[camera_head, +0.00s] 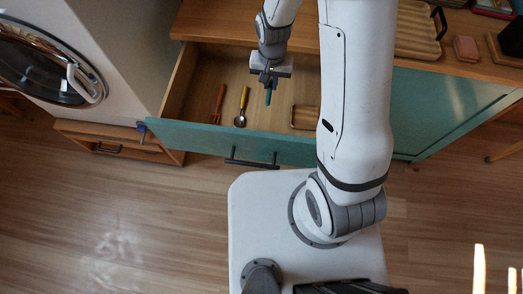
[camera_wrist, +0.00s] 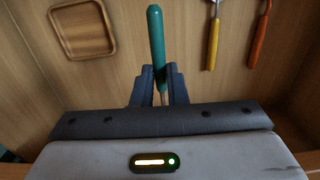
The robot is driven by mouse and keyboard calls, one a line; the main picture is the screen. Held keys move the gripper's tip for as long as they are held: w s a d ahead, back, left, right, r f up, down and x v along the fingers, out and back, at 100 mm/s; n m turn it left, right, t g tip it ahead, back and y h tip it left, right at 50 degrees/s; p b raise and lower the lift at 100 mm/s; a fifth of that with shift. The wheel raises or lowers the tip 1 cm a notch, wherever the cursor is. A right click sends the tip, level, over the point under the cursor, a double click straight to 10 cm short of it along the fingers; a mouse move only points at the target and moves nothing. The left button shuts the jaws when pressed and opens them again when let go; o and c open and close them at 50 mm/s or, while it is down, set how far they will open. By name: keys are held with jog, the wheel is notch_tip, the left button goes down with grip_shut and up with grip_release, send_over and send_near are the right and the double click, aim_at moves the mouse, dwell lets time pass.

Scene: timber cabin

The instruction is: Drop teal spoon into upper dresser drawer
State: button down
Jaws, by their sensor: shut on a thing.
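The teal spoon (camera_wrist: 157,45) is held in my gripper (camera_wrist: 158,92), which is shut on it near the lower end of its handle; the handle end points away from the gripper. The rest of the spoon is hidden behind the gripper body. In the head view my gripper (camera_head: 268,80) hangs over the open upper dresser drawer (camera_head: 222,139), and the teal handle (camera_head: 268,97) shows just below it. The drawer has a teal front and a wooden inside. I cannot tell how far the spoon is from the drawer floor.
In the drawer lie a yellow-handled utensil (camera_head: 243,101), an orange-handled utensil (camera_head: 219,103) and a square wooden tray (camera_head: 304,117). A lower wooden drawer (camera_head: 118,139) stands out at the left, below a white washing machine (camera_head: 112,50). A ribbed tray (camera_head: 416,33) sits on the dresser top.

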notch_tip(320, 180, down, 2)
jog(key=shift+f+b, duration=0.1)
jog(key=shift+b, duration=0.3)
jog(key=c, duration=1.4)
grip_release()
jog(key=shift+o, duration=0.2)
jog(key=shift+r, duration=0.35)
notch_tip(320, 180, up, 7)
jog(key=shift+r, duration=0.15)
